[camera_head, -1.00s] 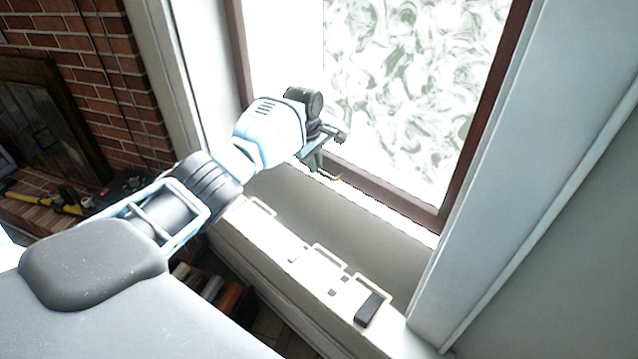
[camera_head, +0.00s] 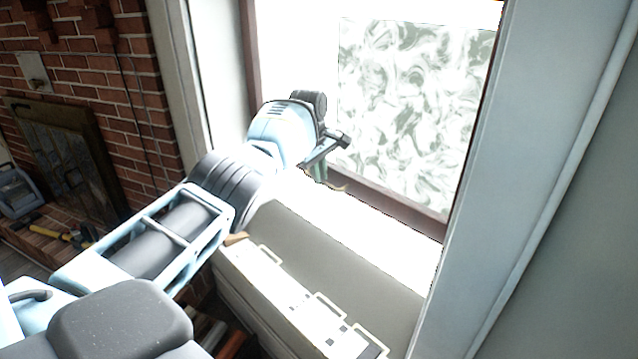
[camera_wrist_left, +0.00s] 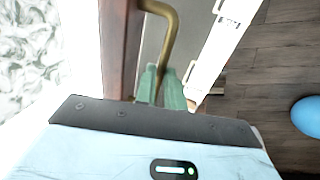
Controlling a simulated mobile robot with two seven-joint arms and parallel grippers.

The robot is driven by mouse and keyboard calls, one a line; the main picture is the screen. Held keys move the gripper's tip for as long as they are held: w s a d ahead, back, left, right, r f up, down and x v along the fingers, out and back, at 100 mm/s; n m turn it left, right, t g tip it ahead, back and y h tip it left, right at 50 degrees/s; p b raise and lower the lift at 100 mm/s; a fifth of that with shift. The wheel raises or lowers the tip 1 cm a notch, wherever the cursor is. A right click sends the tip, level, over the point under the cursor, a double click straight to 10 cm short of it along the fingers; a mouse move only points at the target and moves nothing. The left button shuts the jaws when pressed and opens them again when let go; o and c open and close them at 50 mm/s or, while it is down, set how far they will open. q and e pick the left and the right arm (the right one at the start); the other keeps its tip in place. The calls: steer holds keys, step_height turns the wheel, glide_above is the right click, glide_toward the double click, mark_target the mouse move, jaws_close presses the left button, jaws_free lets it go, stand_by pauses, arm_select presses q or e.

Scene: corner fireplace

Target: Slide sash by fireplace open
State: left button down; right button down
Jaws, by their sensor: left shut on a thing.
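The sash (camera_head: 400,204) is a brown-framed window pane with a swirled, frosted look, right of the brick fireplace. A bright gap shows below its bottom rail, above the sill. Its curved brass handle (camera_wrist_left: 172,32) sticks out from the brown rail in the left wrist view. My left gripper (camera_head: 328,177) is at the bottom rail, its green fingers (camera_wrist_left: 161,84) shut on the handle. The fingers hide the handle's held end. My right gripper is out of view.
The brick fireplace (camera_head: 85,110) with a dark screen is at the left. A yellow-handled tool (camera_head: 75,236) lies on its hearth. A white ledge (camera_head: 285,296) with several pale handle-like loops runs below the window. A white window jamb (camera_head: 505,150) stands at the right.

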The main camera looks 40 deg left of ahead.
arm_select(q)
steer(key=shift+r, duration=0.55)
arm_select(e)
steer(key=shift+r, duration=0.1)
arm_select(q)
steer(key=c, duration=1.5)
jaws_free()
steer(key=shift+f, duration=0.25)
